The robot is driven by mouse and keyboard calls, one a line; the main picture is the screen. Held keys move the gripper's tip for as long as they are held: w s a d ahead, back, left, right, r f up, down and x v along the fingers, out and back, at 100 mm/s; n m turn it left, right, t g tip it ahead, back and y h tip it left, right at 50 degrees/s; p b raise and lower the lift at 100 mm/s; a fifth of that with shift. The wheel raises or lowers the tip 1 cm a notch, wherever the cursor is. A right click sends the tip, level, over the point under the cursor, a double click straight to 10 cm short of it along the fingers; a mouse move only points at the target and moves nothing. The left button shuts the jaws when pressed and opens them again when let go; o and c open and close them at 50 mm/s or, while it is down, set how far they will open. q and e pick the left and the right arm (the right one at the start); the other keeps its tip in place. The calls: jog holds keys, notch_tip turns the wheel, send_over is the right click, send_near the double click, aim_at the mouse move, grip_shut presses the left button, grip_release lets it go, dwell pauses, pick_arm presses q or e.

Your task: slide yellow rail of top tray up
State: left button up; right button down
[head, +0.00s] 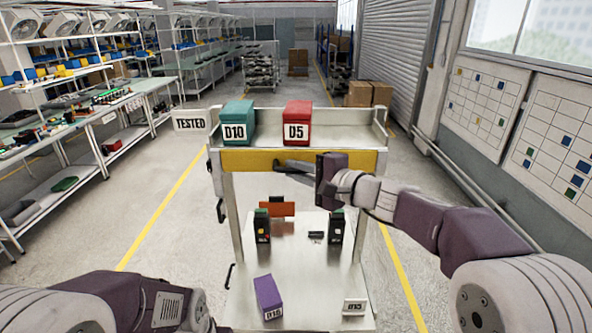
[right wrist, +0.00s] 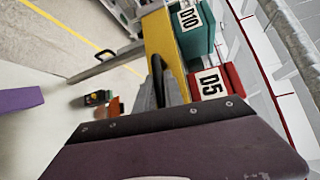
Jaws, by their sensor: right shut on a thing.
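The yellow rail (head: 240,160) runs along the front edge of the top tray (head: 345,125) in the head view. It also shows in the right wrist view (right wrist: 162,45). My right gripper (head: 290,165) reaches in from the right, with its fingers at the lower edge of the rail, right of its middle. It is shut on the rail; the exact contact is partly hidden by the fingers. A teal D10 box (head: 238,122) and a red D5 box (head: 298,122) stand on the top tray. Of my left arm, only links show at the lower left; its gripper is not in view.
The lower tray (head: 290,275) holds two black breakers (head: 262,226) (head: 336,227), an orange piece (head: 282,209), a purple box (head: 268,297) and a small label stand (head: 354,307). A TESTED sign (head: 190,123) sticks out left of the top tray. Shelving stands at left.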

notch_tip(320, 180, up, 6)
jog(key=shift+f+p, duration=0.2)
jog(key=shift+p, duration=0.4)
jog(key=c, duration=1.5)
grip_release()
jog(key=shift+o, duration=0.2)
jog(key=shift+s, duration=0.1)
